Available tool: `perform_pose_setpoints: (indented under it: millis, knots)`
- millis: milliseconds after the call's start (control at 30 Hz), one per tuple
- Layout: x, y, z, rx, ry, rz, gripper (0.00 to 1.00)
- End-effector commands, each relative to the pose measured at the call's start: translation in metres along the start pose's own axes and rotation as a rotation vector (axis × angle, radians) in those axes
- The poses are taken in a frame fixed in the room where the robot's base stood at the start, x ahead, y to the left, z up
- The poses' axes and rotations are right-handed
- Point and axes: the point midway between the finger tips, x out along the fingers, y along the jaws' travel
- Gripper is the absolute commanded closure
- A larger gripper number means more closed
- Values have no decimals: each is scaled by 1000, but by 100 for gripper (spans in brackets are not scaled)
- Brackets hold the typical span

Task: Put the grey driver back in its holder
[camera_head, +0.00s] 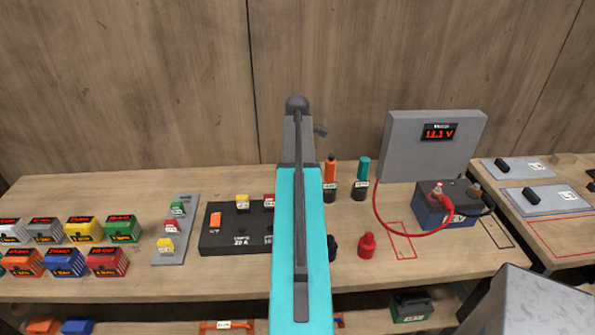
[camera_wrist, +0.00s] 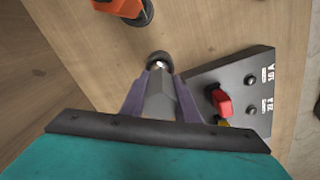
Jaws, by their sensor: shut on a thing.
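My gripper (camera_wrist: 159,84) is in the lower middle of the wrist view, with its two purple-grey fingers closed on the grey driver (camera_wrist: 160,100). The driver's grey body lies between the fingers. A small round black holder (camera_wrist: 158,61) with a pale centre shows just beyond the driver; I cannot tell whether the driver's end is in it or above it. In the head view my teal arm hides the gripper and the driver. There, an orange driver (camera_head: 330,169) and a teal driver (camera_head: 363,168) stand upright in black labelled holders right of my arm.
A black fuse block (camera_head: 236,235) with coloured fuses lies left of my arm; it also shows close by in the wrist view (camera_wrist: 205,80). An orange object (camera_wrist: 108,6) shows at the wrist view's top.

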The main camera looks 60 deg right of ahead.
Motion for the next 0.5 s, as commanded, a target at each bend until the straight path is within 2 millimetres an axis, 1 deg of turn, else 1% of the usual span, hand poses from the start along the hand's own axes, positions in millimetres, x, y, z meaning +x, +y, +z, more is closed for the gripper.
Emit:
perform_pose_setpoints:
  millis: [500]
  knots:
    - [8, 0, 0, 0, 0, 1, 100]
